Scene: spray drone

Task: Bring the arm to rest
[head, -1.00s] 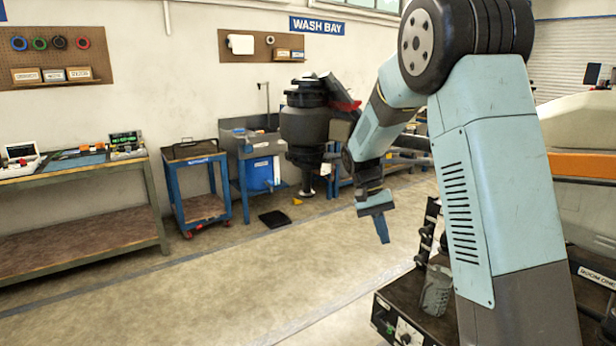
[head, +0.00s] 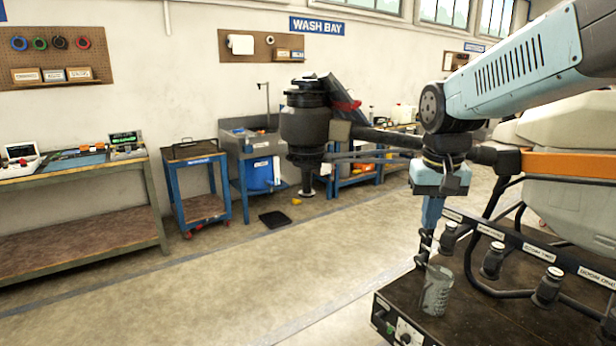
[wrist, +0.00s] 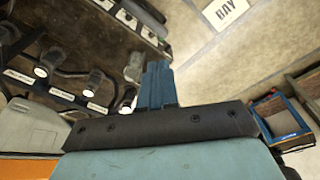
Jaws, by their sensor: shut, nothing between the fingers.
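My arm (head: 520,65) reaches in from the upper right of the head view, with its wrist hanging down beside the drone's boom. My gripper (head: 430,222) points downward above the far edge of the dark bench, and its fingers are blue. In the wrist view my gripper (wrist: 158,85) shows its two fingers pressed together with nothing between them. The drone's dark motor pod (head: 305,127) stands out at the left end of the boom (head: 385,137), and the arm's wrist covers part of that boom.
A clear measuring cup (head: 437,290) stands on the dark bench (head: 470,320) below my gripper. A blue cart (head: 195,160), a sink (head: 250,140) and a workbench (head: 80,170) line the wall.

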